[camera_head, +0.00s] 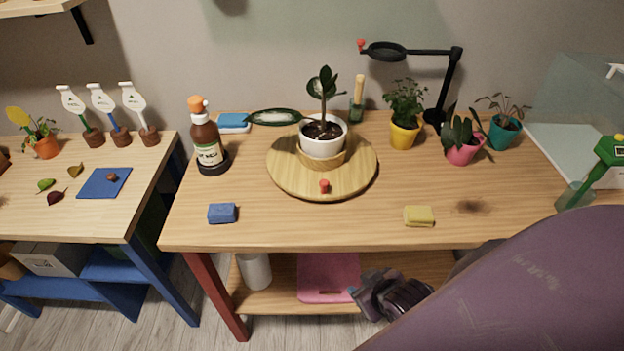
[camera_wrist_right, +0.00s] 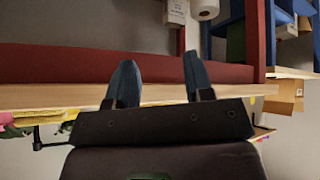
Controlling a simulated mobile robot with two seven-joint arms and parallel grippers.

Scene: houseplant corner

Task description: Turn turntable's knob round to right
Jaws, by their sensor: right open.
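The round wooden turntable (camera_head: 285,178) lies on the middle of the table. Its red knob (camera_head: 324,186) sits at the front edge, facing me. A white pot with a leafy plant (camera_head: 322,140) stands on the turntable. My right gripper (camera_head: 362,291) is in front of and below the table's front edge, well apart from the knob. The right wrist view shows its two fingers (camera_wrist_right: 158,78) spread with nothing between them. The knob is not seen in that view. My left gripper is not in view.
A blue sponge (camera_head: 222,213) and a yellow sponge (camera_head: 419,216) lie near the table's front edge (camera_head: 320,244). A brown bottle (camera_head: 207,146) stands left of the turntable, a yellow pot (camera_head: 404,134) to its right. The tabletop between the sponges is clear.

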